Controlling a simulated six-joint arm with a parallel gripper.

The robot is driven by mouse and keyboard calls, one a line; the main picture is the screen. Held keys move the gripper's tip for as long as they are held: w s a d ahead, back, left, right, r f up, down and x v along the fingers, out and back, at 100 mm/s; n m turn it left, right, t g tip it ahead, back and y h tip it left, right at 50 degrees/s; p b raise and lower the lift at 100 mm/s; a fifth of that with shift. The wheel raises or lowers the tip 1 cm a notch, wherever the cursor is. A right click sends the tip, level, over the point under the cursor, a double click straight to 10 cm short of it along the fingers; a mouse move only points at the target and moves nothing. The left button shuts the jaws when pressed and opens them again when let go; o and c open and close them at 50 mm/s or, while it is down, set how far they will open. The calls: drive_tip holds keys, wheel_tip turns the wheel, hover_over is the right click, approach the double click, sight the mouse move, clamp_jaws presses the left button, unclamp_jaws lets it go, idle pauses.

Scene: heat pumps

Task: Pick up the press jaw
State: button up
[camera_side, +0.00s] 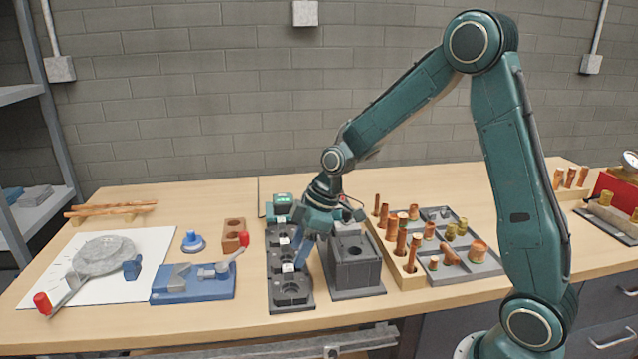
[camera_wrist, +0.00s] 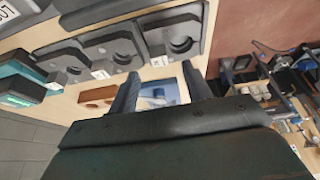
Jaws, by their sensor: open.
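Several dark grey press jaws with round cutouts lie in a row on a black holder (camera_side: 277,300) in the middle of the bench in the side view. In the wrist view a near press jaw (camera_wrist: 174,36) shows beyond the fingers, with a middle press jaw (camera_wrist: 112,48) and a left press jaw (camera_wrist: 66,62) beside it, with small white labels by them. My gripper (camera_side: 300,262) hangs over the holder, fingers down. In the wrist view my gripper (camera_wrist: 160,88) is open, with no jaw between its fingers. The side view does not show clearly how close the fingertips are to a jaw.
A grey block (camera_side: 355,268) stands close on the holder's right. Beyond it are a wooden rack (camera_side: 410,283) of copper pieces and a grey tray (camera_side: 482,268) of fittings. A blue fixture (camera_side: 195,290) and wooden block (camera_side: 234,228) sit left.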

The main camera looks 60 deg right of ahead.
sight(289, 268)
drive_tip(key=shift+f, duration=0.1)
drive_tip(key=shift+x, duration=2.5)
drive_tip(key=shift+w, duration=0.1)
clamp_jaws()
